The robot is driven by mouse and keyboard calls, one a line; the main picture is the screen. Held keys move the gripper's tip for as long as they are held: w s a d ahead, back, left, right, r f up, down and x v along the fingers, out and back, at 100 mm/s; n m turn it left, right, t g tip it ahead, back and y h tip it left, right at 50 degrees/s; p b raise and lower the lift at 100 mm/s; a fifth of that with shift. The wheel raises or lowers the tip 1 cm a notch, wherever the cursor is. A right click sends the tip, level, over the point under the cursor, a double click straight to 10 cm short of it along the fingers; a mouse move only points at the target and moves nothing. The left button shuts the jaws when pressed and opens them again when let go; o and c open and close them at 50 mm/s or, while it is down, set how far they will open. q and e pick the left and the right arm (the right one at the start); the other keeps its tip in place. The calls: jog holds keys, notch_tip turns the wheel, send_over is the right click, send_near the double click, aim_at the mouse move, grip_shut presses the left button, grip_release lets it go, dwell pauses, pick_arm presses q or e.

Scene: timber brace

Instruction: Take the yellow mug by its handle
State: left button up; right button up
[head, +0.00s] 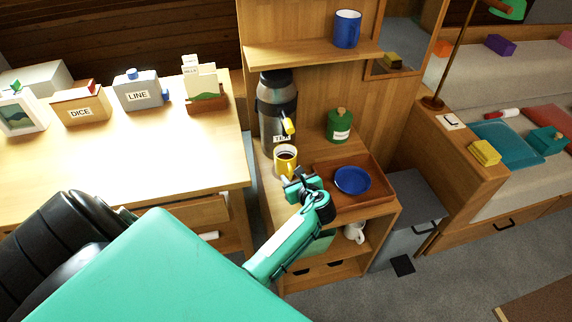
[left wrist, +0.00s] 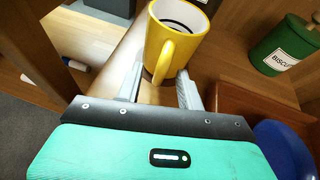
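The yellow mug (head: 279,165) stands upright under the spout of a tall dark flask (head: 268,110) on the wooden cabinet's counter, with dark liquid inside. In the left wrist view the mug (left wrist: 185,42) is just ahead, its handle (left wrist: 163,62) facing me. My left gripper (head: 297,181) is at the near side of the mug. Its fingers (left wrist: 160,84) are apart, with the handle's lower end between their tips and gaps visible on both sides. My right gripper is not in view.
Right of the mug, a brown tray (head: 383,190) holds a blue plate (head: 352,180). A green biscuit tin (head: 339,125) stands behind. A blue mug (head: 347,29) is on the shelf above. A white teapot (head: 355,232) sits below. A desk (head: 120,150) with boxes is at left.

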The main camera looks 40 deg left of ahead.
pick_arm(q)
jog(key=c, duration=0.7)
jog(key=shift+r, duration=0.1)
grip_shut()
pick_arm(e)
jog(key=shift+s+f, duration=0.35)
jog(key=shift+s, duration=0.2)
